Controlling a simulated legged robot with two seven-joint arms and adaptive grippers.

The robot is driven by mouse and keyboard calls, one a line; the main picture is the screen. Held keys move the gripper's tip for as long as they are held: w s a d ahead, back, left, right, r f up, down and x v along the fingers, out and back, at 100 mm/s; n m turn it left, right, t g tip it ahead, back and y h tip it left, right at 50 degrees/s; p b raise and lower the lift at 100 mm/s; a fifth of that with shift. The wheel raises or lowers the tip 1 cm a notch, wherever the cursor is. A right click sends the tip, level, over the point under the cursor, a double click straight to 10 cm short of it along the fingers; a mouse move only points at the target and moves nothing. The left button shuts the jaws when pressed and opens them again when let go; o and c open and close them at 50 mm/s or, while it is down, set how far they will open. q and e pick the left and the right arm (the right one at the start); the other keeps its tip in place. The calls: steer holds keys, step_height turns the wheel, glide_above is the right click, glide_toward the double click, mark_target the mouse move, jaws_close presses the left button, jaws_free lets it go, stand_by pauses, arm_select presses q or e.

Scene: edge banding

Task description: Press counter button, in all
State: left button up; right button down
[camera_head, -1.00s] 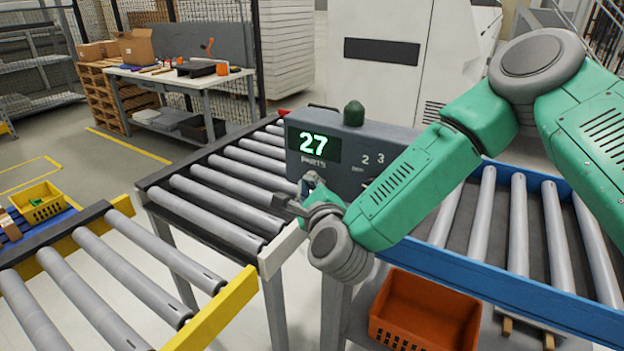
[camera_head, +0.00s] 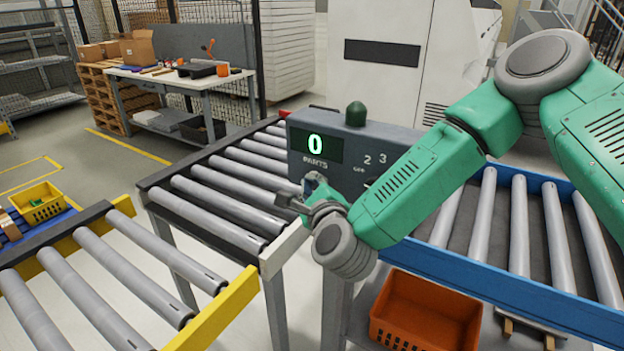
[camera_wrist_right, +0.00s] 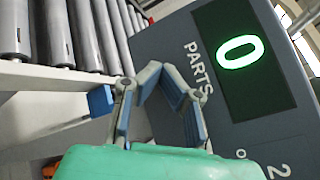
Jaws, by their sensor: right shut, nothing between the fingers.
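The counter (camera_head: 338,172) is a dark grey box with a green digital display (camera_head: 316,146) reading 0 above the word PARTS. The display also shows large in the right wrist view (camera_wrist_right: 240,52), tilted. My right gripper (camera_head: 305,190) is shut and empty, at the lower left of the counter's front face, below the display. I cannot tell whether it touches the face. The counter's button is not clearly visible; my gripper and forearm cover the lower part of the face. My left gripper is not in view.
A green dome (camera_head: 355,114) sits on top of the counter. Roller conveyors (camera_head: 215,205) lie to the left and a blue-railed one (camera_head: 480,270) to the right. An orange crate (camera_head: 424,312) stands below. A workbench (camera_head: 180,82) stands at the back left.

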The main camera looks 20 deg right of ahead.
steer(key=shift+a, duration=0.15)
steer(key=shift+s+a, duration=0.35)
steer(key=shift+a, duration=0.4)
steer(key=shift+s+a+b, duration=0.3)
steer(key=shift+s+a, duration=0.5)
steer(key=shift+a, duration=0.2)
steer(key=shift+s+a+b, duration=0.3)
steer(key=shift+s+a, duration=0.45)
steer(key=shift+a, duration=0.25)
